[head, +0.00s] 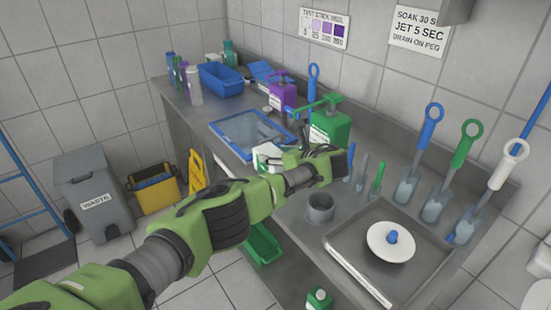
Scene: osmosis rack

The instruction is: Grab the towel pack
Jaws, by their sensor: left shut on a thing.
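A white and green pack (266,154), which looks like the towel pack, is at the counter's front edge, beside the blue-framed tray. My left gripper (290,156) reaches over the counter from the lower left and is shut on the pack. The fingers and arm hide the pack's right and lower parts. I cannot tell whether the pack touches the counter. My right gripper is not in view.
A green pump bottle (331,130) and a purple one (282,96) stand behind the gripper. A blue-framed tray (232,126) lies left. A grey cup (320,208), a sink (428,282) with a white disc, and several upright brushes are to the right.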

